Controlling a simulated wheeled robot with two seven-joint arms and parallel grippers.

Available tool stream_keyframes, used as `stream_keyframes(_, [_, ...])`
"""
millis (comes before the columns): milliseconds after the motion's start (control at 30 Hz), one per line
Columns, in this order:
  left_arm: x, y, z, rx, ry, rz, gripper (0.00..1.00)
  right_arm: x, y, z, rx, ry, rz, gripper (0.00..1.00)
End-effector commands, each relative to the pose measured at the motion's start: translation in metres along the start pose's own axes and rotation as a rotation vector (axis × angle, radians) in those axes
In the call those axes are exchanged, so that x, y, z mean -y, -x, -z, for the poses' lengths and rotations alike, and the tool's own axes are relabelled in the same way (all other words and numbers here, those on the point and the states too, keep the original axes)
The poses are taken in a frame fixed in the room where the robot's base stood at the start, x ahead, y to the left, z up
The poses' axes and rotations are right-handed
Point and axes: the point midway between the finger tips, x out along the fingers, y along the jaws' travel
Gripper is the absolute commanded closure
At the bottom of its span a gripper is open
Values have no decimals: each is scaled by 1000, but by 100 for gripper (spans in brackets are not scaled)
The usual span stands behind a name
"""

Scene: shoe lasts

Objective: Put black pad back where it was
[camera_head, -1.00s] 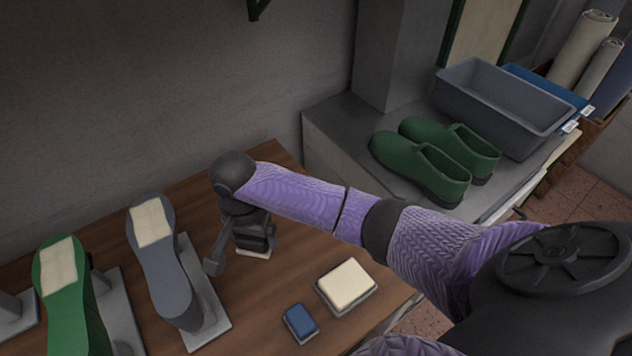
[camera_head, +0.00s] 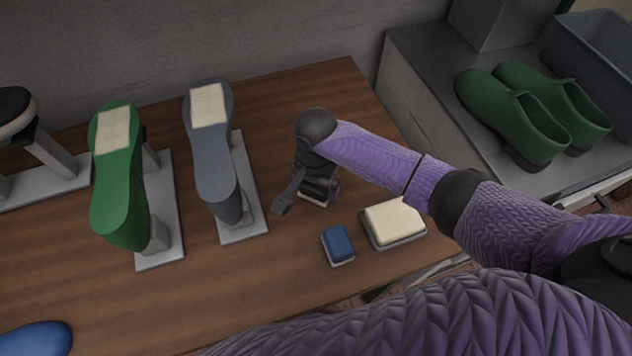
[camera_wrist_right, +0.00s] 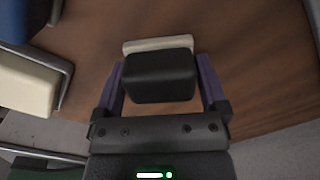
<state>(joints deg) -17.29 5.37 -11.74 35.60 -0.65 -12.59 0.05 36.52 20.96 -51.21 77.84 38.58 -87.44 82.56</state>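The black pad (camera_wrist_right: 160,78) is a dark block between the two purple fingers of my right gripper (camera_wrist_right: 162,82) in the right wrist view. The fingers lie along its sides and appear shut on it. A pale base (camera_wrist_right: 130,46) shows just beyond the pad; I cannot tell whether the pad touches it. In the head view my right gripper (camera_head: 314,188) points down over the table, right of the grey shoe last, with a pale edge (camera_head: 313,201) beneath it. The gripper hides most of the pad there. My left gripper is not in view.
A blue pad (camera_head: 338,243) and a cream pad (camera_head: 394,221) sit in trays right of the gripper. Grey (camera_head: 212,150) and green (camera_head: 117,190) lasts stand on the left. Green shoes (camera_head: 515,115) stand on a side counter. The front middle of the table (camera_head: 220,285) is clear.

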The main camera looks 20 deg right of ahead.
Motion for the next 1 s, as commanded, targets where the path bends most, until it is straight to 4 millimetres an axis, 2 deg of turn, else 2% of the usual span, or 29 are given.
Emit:
stream_keyframes(267, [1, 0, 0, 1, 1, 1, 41, 0, 2, 0, -1, 0, 0, 0])
stream_keyframes(367, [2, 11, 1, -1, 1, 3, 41, 0, 21, 0, -1, -1, 2, 0])
stream_keyframes(500, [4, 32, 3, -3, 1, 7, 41, 0, 64, 0, -2, 0, 3, 0])
stream_keyframes(700, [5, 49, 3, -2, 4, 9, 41, 0, 110, 0, -1, 0, 2, 0])
stream_keyframes(833, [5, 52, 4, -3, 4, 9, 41, 0, 123, 0, 0, -1, 1, 0])
stream_keyframes(1000, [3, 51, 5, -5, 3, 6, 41, 0, 124, 0, 0, -1, 0, 0])
